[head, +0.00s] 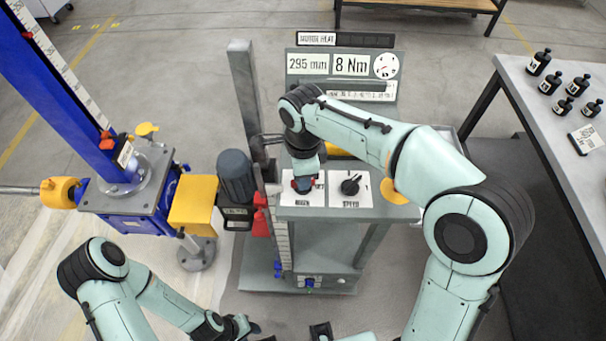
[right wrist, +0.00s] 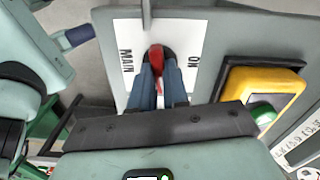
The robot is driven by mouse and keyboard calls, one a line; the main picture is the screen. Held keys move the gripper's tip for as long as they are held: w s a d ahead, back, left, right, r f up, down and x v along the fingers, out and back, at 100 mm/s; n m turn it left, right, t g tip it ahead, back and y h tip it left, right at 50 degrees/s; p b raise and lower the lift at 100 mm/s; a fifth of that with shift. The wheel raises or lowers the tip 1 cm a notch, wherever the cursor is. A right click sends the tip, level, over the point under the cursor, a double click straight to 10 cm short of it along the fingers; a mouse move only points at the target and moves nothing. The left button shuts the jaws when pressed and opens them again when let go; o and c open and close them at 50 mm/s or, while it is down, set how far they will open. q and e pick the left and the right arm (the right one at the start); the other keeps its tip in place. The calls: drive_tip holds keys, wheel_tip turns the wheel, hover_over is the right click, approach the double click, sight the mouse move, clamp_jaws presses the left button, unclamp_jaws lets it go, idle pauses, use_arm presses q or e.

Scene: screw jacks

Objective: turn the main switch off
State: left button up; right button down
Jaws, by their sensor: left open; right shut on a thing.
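The main switch is a red knob (right wrist: 157,58) on a white plate (right wrist: 126,32) lettered MAIN and ON. My right gripper (right wrist: 158,82) is shut on the knob, with a blue-grey finger on either side of it. In the head view my right gripper (head: 303,184) reaches down onto the plate at the left of the control desk, and mostly hides the knob. Part of its white plate (head: 311,198) shows there. My left gripper (head: 246,327) is open and empty at the bottom edge of the head view, partly cut off.
A SPEED plate (head: 351,188) with a black knob lies to the right of the switch. A yellow box (right wrist: 262,92) with a green button is beside it. The display panel (head: 340,65) reads 295 mm and 8 Nm. A blue screw jack (head: 130,190) stands left.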

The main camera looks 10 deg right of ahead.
drive_tip(key=shift+m, duration=1.1)
drive_tip(key=c, duration=1.1)
unclamp_jaws()
use_arm(q)
drive_tip(key=w+r+p, duration=0.2)
drive_tip(key=r, duration=0.1)
drive_tip(key=shift+w+r, duration=0.1)
drive_tip(key=shift+w, duration=0.15)
use_arm(e)
wheel_tip(320, 180, up, 14)
drive_tip(key=shift+f, duration=0.25)
use_arm(q)
drive_tip(key=shift+s, duration=0.1)
